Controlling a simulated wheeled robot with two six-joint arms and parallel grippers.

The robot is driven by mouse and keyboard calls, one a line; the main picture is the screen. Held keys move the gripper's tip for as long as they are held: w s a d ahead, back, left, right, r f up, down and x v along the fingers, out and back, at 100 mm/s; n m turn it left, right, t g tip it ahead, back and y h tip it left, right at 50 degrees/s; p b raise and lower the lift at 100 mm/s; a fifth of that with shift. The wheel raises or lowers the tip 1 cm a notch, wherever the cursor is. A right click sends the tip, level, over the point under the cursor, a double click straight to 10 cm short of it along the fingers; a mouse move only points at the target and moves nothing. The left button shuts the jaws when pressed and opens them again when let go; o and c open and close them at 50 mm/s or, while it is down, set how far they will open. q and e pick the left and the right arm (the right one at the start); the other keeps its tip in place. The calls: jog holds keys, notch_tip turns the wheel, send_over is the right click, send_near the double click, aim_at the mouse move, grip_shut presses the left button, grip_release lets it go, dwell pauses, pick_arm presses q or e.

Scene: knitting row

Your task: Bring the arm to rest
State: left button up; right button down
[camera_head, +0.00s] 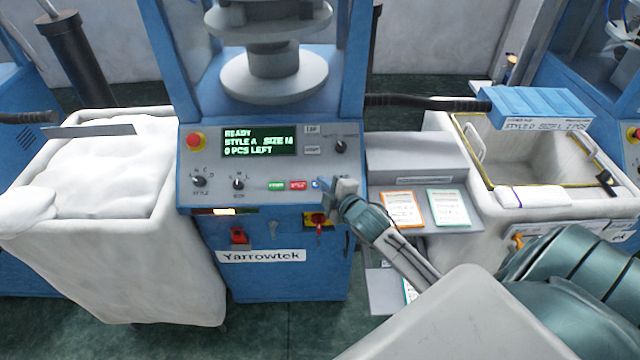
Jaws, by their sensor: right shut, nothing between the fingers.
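My right arm (575,290) comes in from the lower right and reaches across to the front of the blue knitting machine (275,262). My right gripper (336,190) is shut and empty, in front of the right end of the button row on the control panel (215,165). It partly covers the blue button there; I cannot tell whether it touches the panel. The green screen (258,142) reads READY, STYLE A, SIZE M, 0 PCS LEFT. My left gripper is not in view.
A full white bin (160,265) stands left of the machine. Right of it, a shelf (385,224) holds an orange-edged card (403,209) and a green-edged card (448,207). A bin (450,150) with a folded white item (540,196) on its rim stands further right.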

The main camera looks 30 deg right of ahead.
dwell(0.3)
jog(key=s+a+f+m+g, duration=0.2)
jog(key=s+a+m+g, duration=0.15)
jog(key=s, duration=0.65)
jog(key=s+a+f+m+g, duration=0.2)
jog(key=s+m+g, duration=0.25)
jog(key=s, duration=0.55)
jog(key=s+a+f+m+g, duration=0.2)
jog(key=s+a+m+g, duration=0.15)
jog(key=s, duration=0.55)
notch_tip(320, 180, down, 34)
jog(key=s+d+f+m+g+b, duration=0.1)
jog(key=d+m+g+b, duration=0.15)
jog(key=b, duration=0.25)
jog(key=s+d+f+b, duration=0.1)
jog(key=s+f+b, duration=0.2)
jog(key=s+f, duration=1.5)
notch_tip(320, 180, down, 5)
jog(key=shift+s+d+r+n, duration=0.1)
jog(key=shift+s+d+n, duration=0.2)
jog(key=shift+s+n, duration=0.1)
